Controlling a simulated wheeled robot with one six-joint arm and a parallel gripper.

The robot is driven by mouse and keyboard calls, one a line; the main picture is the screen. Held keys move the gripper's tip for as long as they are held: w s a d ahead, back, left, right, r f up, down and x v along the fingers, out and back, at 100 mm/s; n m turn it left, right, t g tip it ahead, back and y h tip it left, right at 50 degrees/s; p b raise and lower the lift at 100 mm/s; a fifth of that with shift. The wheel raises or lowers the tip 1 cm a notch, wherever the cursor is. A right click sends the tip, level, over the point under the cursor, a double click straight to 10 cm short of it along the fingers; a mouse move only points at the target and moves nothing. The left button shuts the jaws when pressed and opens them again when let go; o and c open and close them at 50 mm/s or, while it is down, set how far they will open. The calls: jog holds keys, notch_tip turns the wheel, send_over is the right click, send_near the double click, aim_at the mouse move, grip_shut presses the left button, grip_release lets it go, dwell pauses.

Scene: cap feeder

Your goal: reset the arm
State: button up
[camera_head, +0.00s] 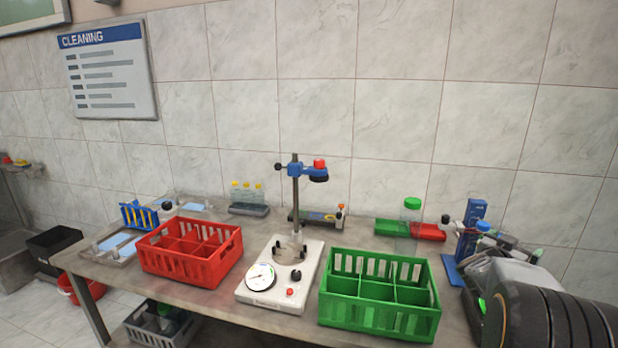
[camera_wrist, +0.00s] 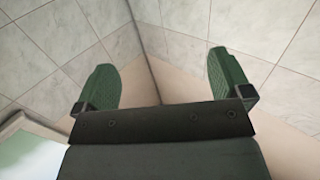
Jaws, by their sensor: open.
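My gripper (camera_wrist: 162,75) shows in the wrist view with its two green-padded fingers spread wide apart and nothing between them. Behind the fingers the wrist view shows a tiled wall corner and a plain pale surface, with no task object near them. In the head view my dark, ribbed arm fills the lower right corner, beside the right end of the table. The gripper's fingers cannot be made out clearly there.
A red crate (camera_head: 168,266), a white-based stand with a dial (camera_head: 258,297) and a green crate (camera_head: 380,324) line the table's front (camera_head: 205,297). A blue stand (camera_head: 474,218) and clutter are close to my arm. Bottles (camera_head: 246,192) stand at the back.

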jog(key=a+r+n+t+y+p, duration=0.15)
jog(key=a+n+y, duration=0.35)
jog(key=a, duration=0.8)
jog(key=a+n+t+y+p, duration=0.2)
jog(key=a+n+y+p, duration=0.15)
jog(key=a+y, duration=0.7)
jog(key=s+a+f+n+g+p, duration=0.1)
jog(key=s+a+f+n+g, duration=0.1)
jog(key=s+a+g, duration=0.2)
jog(key=s+a+f+n+g+p, duration=0.1)
jog(key=s+a+g, duration=0.3)
jog(key=s+a, duration=0.5)
jog(key=s+f+n, duration=0.1)
jog(key=s, duration=0.4)
jog(key=shift+s+a+f, duration=0.15)
jog(key=shift+s+a, duration=0.15)
jog(key=shift+a, duration=0.1)
